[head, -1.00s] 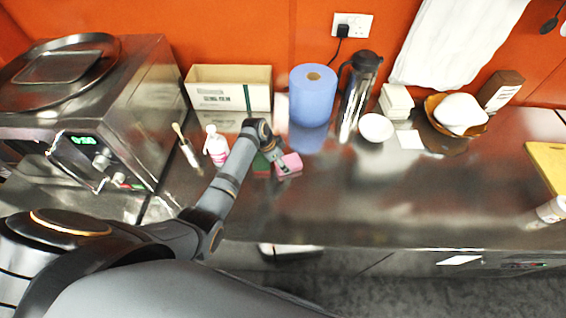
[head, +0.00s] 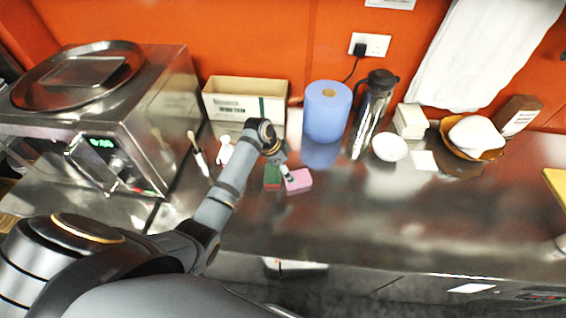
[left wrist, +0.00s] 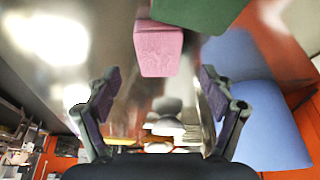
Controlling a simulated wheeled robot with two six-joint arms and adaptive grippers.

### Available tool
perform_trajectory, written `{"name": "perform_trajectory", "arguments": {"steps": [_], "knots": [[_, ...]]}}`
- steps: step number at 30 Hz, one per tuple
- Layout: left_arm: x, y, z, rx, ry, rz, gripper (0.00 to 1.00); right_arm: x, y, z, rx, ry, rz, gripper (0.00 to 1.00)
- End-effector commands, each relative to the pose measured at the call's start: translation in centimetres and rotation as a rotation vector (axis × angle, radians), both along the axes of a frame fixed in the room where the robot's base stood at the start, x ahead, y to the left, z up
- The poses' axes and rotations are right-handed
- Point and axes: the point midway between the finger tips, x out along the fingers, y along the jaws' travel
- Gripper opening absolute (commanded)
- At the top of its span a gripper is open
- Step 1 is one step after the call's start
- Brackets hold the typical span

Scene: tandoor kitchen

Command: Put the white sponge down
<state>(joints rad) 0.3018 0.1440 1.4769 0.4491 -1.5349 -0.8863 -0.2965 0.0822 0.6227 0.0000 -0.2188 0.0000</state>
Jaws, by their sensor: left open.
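A pink sponge-like block (head: 298,182) lies on the steel counter, with a green block (head: 272,176) just left of it. In the left wrist view the pink block (left wrist: 158,52) is ahead of the jaws, and the green block (left wrist: 205,12) is partly cut off at the top. My left gripper (head: 288,172) is at the pink block in the head view. In the left wrist view its fingers (left wrist: 160,78) are spread apart with nothing between them. I cannot make out a white sponge for certain. My right gripper is not in view.
Behind stand a cardboard box (head: 245,103), a blue paper roll (head: 327,112) and a steel flask (head: 370,115). A white bottle (head: 224,150) and a brush (head: 199,158) are left, beside the steel oven (head: 120,120). The counter's front right (head: 400,225) is clear.

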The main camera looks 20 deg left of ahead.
Motion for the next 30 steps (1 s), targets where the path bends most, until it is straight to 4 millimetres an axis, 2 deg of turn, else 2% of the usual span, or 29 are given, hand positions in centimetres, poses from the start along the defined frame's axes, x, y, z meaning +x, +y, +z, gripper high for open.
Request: {"name": "perform_trajectory", "arguments": {"steps": [6,10,30], "knots": [[-1.0,1.4,4.1,0.001,-0.002,0.000,0.82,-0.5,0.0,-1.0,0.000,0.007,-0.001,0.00],[-1.4,1.8,5.4,-0.001,0.001,0.000,0.82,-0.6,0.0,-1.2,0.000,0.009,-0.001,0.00],[-1.5,1.8,5.7,-0.002,0.002,0.000,0.82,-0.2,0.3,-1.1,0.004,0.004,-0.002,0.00]]}}
